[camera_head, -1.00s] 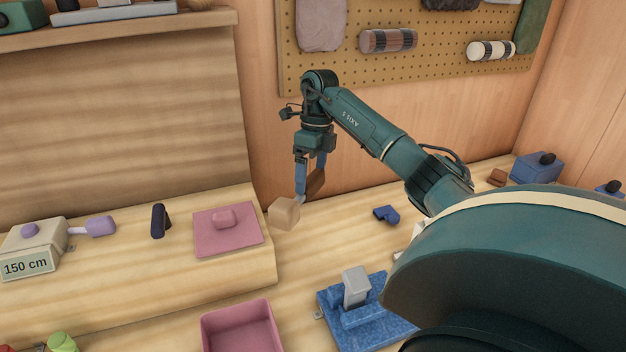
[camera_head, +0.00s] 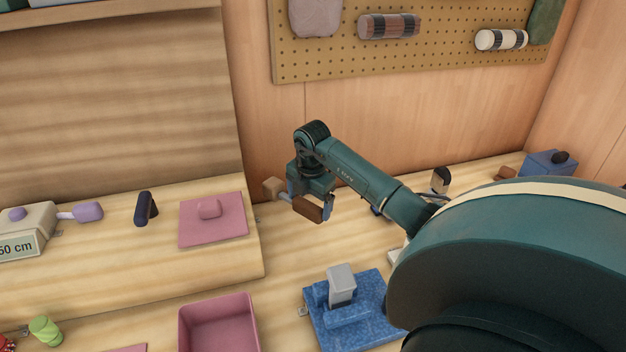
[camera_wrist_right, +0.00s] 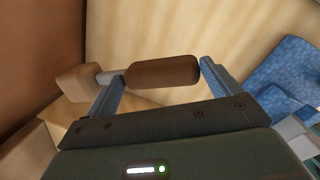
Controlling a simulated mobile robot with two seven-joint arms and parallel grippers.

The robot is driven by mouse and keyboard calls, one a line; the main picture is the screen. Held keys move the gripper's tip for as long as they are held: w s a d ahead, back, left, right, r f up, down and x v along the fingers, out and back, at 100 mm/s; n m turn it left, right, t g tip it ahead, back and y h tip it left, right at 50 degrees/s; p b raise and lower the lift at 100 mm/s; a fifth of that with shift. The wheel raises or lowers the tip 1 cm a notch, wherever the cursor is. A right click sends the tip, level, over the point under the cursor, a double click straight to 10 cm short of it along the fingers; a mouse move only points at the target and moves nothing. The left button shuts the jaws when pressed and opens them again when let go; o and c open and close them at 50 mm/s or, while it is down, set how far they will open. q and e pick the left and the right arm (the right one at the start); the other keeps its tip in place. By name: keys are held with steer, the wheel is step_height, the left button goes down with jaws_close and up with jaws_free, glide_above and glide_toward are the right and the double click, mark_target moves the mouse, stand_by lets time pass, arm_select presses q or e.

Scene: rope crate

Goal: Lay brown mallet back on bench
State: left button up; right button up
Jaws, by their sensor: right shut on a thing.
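The brown mallet has a brown handle (camera_head: 308,208) and a pale tan head (camera_head: 273,188). My right gripper (camera_head: 311,200) is shut on the mallet and holds it over the back part of the bench (camera_head: 290,254), near the wall. In the right wrist view the brown handle (camera_wrist_right: 162,72) lies between the two blue fingers of my right gripper (camera_wrist_right: 160,80), with a grey neck and the tan head out to the left. The mallet lies roughly level. I cannot tell how far it is above the bench. My left gripper is not in view.
A raised wooden step (camera_head: 110,266) carries a pink board (camera_head: 213,235), a dark blue item (camera_head: 146,208) and a labelled beige box (camera_head: 22,228). On the bench are a pink tray (camera_head: 217,300) and a blue fixture (camera_head: 358,322) with a grey block. A pegboard (camera_head: 440,40) hangs behind.

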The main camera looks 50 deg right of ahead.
mark_target(309, 218)
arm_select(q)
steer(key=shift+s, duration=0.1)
arm_select(e)
steer(key=shift+a, duration=0.1)
steer(key=shift+f, duration=0.15)
step_height(309, 218, down, 5)
steer(key=b, duration=0.3)
steer(key=shift+f+b, duration=0.35)
steer(key=shift+b, duration=0.05)
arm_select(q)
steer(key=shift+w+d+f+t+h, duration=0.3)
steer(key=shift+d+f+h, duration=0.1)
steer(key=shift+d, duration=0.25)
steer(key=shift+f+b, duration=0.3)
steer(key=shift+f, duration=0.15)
arm_select(e)
steer(key=shift+f, duration=0.5)
steer(key=o, duration=1.1)
steer(key=shift+c, duration=0.2)
